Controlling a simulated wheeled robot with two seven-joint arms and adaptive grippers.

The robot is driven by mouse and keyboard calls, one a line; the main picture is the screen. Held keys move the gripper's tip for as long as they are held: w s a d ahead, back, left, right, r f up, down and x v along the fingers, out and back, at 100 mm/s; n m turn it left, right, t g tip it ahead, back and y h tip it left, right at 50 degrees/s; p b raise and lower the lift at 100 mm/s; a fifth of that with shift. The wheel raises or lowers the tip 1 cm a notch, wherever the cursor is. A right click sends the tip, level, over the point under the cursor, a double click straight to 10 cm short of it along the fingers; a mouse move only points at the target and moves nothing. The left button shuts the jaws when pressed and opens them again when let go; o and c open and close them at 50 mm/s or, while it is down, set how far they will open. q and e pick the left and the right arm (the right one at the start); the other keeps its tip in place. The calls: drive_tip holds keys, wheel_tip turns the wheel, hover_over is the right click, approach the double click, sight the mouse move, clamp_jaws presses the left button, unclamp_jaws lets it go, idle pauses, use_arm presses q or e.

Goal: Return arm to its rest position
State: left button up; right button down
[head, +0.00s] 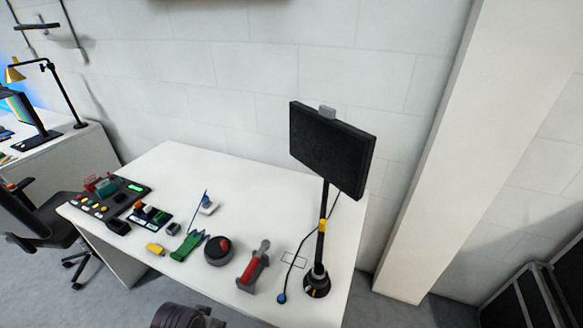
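A dark rounded part, which looks like the top of my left gripper (186,316), shows at the bottom edge, in front of the table. Its fingers are cut off by the frame, so I cannot tell whether it is open or shut. My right gripper is out of view. On the white table (250,172) a red device with a grey lever (254,270) lies near the front edge. A round black device with a red knob (218,250) sits left of it. No gripper is seen touching either.
A black screen (328,148) stands on a pole at the table's right. A cable with a blue end (281,298) lies beside its base. The table's back is clear.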

use_arm(q)
drive_tip(key=s+a+f+g+b, duration=0.1)
drive_tip(key=s+f, duration=0.1)
drive_tip(key=f, duration=1.3)
drive_tip(key=s+a+f, duration=0.2)
drive_tip(key=f, duration=1.3)
drive_tip(key=s+a+f, duration=0.3)
drive_tip(key=s+f, duration=0.6)
drive_tip(key=s, duration=0.1)
drive_tip(key=s+a+f+g+y+b, duration=0.1)
drive_tip(key=s+a+f, duration=0.3)
drive_tip(key=s+f, duration=0.5)
drive_tip(key=shift+s+a+f+m, duration=0.2)
drive_tip(key=shift+s+f+m, duration=0.1)
drive_tip(key=shift+s, duration=0.1)
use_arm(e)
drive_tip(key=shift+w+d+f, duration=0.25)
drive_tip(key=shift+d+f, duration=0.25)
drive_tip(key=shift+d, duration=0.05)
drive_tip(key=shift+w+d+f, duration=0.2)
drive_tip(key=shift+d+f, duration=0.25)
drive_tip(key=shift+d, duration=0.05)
